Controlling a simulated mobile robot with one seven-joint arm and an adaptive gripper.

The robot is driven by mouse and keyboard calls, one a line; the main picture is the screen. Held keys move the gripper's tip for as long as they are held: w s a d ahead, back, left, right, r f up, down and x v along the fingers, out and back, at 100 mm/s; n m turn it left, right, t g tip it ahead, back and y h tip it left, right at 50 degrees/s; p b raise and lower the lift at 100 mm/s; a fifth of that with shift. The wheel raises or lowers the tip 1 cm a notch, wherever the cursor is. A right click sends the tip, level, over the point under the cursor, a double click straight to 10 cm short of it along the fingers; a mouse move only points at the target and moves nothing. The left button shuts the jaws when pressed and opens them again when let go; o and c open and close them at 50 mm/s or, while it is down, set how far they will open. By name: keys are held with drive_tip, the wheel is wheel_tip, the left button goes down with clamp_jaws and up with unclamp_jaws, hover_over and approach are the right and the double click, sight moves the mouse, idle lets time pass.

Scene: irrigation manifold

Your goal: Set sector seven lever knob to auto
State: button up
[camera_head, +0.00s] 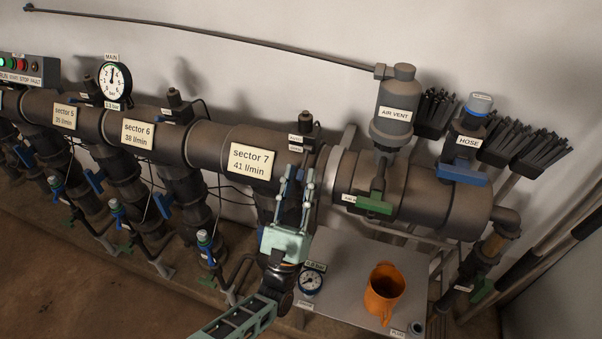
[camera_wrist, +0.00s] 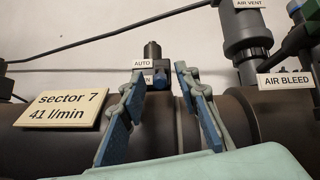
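The sector 7 plate (camera_head: 251,161) reads 41 l/min on the dark manifold pipe, and it also shows in the wrist view (camera_wrist: 62,109). Right of it stands a small black valve unit (camera_head: 305,123) with two stacked labels. In the wrist view a blue knob (camera_wrist: 158,79) sits on this unit, beside the AUTO label (camera_wrist: 142,64) and a lower label partly hidden by my left finger. Which way the knob points is too small to tell. My gripper (camera_head: 298,172) is open and empty, its fingers below the unit. In the wrist view the knob shows between the fingertips, apart from both.
The air vent (camera_head: 391,113) and its green lever (camera_head: 374,204) stand to the right, with an AIR BLEED label (camera_wrist: 285,80). A grey table below holds an orange jug (camera_head: 383,290) and a gauge (camera_head: 311,282). The sector 6 plate (camera_head: 139,134) is left.

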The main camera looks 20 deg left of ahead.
drive_tip(key=shift+w+d+r, duration=0.1)
drive_tip(key=shift+w+r, duration=0.35)
clamp_jaws()
